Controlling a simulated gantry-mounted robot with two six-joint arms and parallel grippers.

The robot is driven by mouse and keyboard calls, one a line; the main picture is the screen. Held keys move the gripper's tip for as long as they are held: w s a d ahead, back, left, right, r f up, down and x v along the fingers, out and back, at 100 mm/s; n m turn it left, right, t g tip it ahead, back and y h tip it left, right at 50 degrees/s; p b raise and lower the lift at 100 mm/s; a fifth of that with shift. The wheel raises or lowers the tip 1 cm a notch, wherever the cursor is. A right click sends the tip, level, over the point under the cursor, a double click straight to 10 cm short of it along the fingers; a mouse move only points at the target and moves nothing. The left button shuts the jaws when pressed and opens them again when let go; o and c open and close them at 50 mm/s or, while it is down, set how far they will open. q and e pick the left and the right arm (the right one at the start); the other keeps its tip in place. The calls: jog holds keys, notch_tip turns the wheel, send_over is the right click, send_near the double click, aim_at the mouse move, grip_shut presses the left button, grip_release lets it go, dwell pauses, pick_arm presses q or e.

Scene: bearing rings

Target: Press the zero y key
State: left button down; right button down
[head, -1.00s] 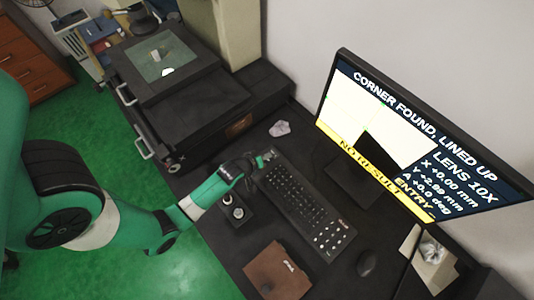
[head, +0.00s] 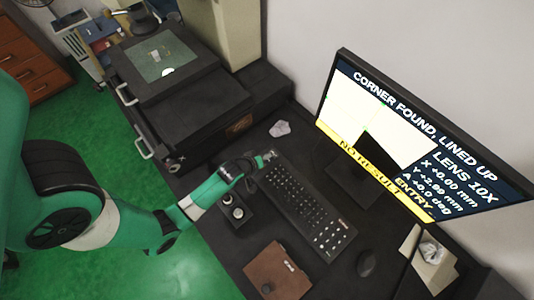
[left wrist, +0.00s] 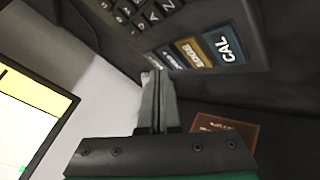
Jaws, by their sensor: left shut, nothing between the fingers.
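The black keyboard (head: 300,208) lies on the dark desk in the head view. My left gripper (head: 268,155) is shut and empty at its far left end. In the left wrist view the closed fingers (left wrist: 158,80) reach to a row of coloured keys: a teal CAL key (left wrist: 224,47), a gold EDGE key (left wrist: 193,51) and a blue key (left wrist: 172,57). The fingertips are by the end of this row beyond the blue key, and they partly hide what is there. I cannot read a zero y label or tell whether the fingertips touch a key. My right gripper is not in view.
The monitor (head: 420,135) behind the keyboard reads "CORNER FOUND, LINED UP", X +0.00 mm, Y +2.99 mm, with a yellow bar below. A small knob box (head: 236,212), brown pad (head: 278,272) and mouse (head: 366,262) lie around the keyboard. The black measuring machine (head: 190,95) stands at left.

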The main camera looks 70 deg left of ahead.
pick_arm(q)
jog(key=shift+f, duration=0.4)
jog(key=shift+f+b, duration=0.35)
jog(key=shift+b, duration=0.15)
dwell(0.4)
jog(key=shift+r, duration=0.15)
jog(key=shift+r+p, duration=0.6)
jog(key=shift+p, duration=0.2)
notch_tip(320, 180, up, 5)
jog(key=p, duration=0.5)
jog(key=shift+r, duration=0.1)
